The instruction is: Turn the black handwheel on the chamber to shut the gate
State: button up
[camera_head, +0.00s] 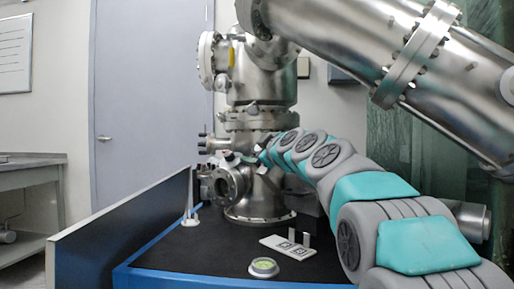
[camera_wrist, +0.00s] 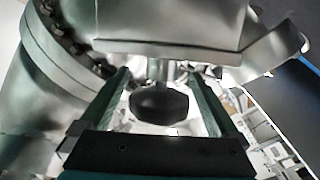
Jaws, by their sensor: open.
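The steel chamber (camera_head: 262,80) stands upright at the back of the dark worktop in the head view. My arm reaches from the lower right to its side, and my gripper is small and hard to make out there. In the wrist view my gripper (camera_wrist: 158,80) is open, with one finger on each side of the black handwheel (camera_wrist: 158,105). The handwheel sits on a short metal stem below a steel flange. I cannot tell whether either finger touches it. I cannot make out the handwheel in the head view, and the gate itself is not visible.
A large steel tube (camera_head: 450,80) slants overhead at the right. A round ported flange (camera_head: 228,185) juts out low on the chamber. A white marked plate (camera_head: 287,246) and a small round dish (camera_head: 263,267) lie on the worktop (camera_head: 190,257). A low panel (camera_head: 125,235) edges its left.

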jog(key=shift+c, duration=0.3)
jog(key=c, duration=1.3)
